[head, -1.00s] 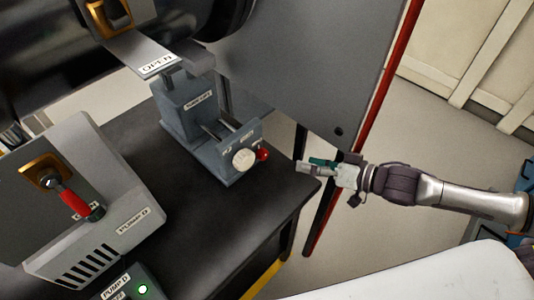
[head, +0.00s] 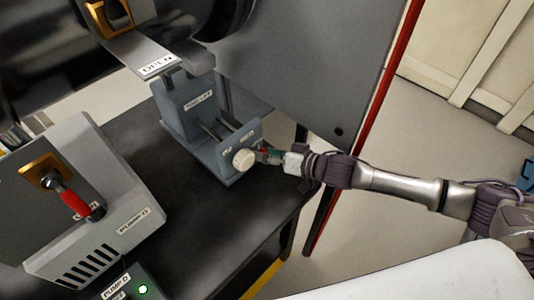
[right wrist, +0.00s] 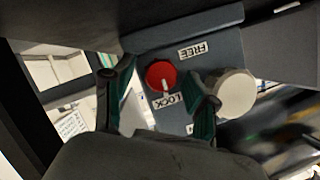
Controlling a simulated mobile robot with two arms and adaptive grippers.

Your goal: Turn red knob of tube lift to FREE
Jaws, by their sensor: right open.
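The tube lift (head: 185,110) is a grey-blue block on the black table, with a large off-white knob (head: 244,160) on its front face. In the right wrist view the red knob (right wrist: 161,75) sits on that face beside the off-white knob (right wrist: 236,93). Its white pointer mark points toward the LOCK label (right wrist: 176,105); the FREE label (right wrist: 194,51) is on the other side. My right gripper (head: 268,154) is at the lift's front, its open fingers (right wrist: 160,95) either side of the red knob in the wrist picture. Contact cannot be told. My left gripper is not in view.
A grey box (head: 95,215) with a red-handled lever (head: 75,202) stands at the left of the table (head: 200,240). A pump box (head: 135,287) with a green light is at the front. A large grey panel (head: 310,75) rises behind the lift.

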